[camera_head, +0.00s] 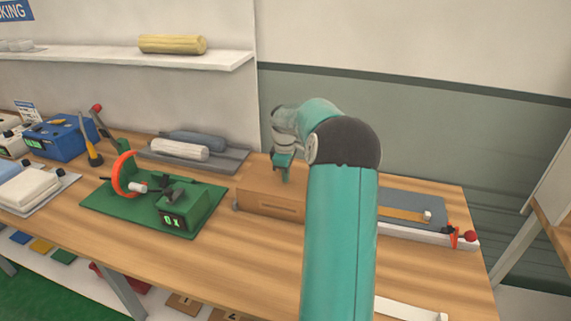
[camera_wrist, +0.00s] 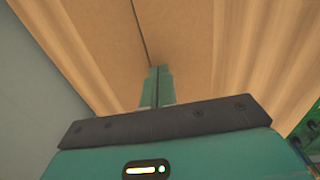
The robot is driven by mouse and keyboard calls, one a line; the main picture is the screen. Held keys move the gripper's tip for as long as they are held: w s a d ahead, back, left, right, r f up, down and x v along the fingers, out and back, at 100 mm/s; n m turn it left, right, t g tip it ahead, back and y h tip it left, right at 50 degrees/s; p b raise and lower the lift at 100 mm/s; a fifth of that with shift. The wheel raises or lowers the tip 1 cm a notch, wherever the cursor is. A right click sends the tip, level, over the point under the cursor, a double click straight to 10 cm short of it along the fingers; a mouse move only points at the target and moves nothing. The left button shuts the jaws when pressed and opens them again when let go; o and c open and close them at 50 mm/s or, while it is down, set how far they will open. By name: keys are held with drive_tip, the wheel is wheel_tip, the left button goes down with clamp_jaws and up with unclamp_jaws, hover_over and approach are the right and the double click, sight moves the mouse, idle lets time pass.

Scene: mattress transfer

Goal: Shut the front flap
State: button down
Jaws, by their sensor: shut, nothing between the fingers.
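A brown cardboard box (camera_head: 268,203) sits on the wooden table, partly hidden behind my arm. My gripper (camera_head: 284,177) points down at the top of the box, with its fingers together and empty. In the wrist view the fingertips (camera_wrist: 155,72) are close over the tan box top (camera_wrist: 95,45), near a thin dark seam between two panels. I cannot tell whether they touch it. I cannot single out the front flap or tell how far it is open; my arm hides the box's right part.
A green fixture (camera_head: 185,213) with an orange ring and a display stands left of the box. A grey tray (camera_head: 229,160) with rolls lies behind it. A grey board (camera_head: 412,205) with a red-knobbed clamp is at right. The table's front (camera_head: 245,262) is clear.

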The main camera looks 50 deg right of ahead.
sight(286, 184)
drive_tip(key=shift+d+f, duration=0.1)
drive_tip(key=shift+f, duration=0.15)
drive_tip(key=shift+f, duration=0.75)
drive_tip(key=shift+d+f, duration=0.1)
drive_tip(key=shift+f, duration=0.1)
drive_tip(key=shift+s+f, duration=0.1)
drive_tip(key=shift+w+d+r, duration=0.1)
drive_tip(key=shift+w+r, duration=0.1)
drive_tip(key=shift+r, duration=0.6)
wheel_tip(286, 184, up, 14)
drive_tip(key=a, duration=0.1)
drive_tip(key=shift+s+f, duration=0.2)
drive_tip(key=shift+s, duration=0.1)
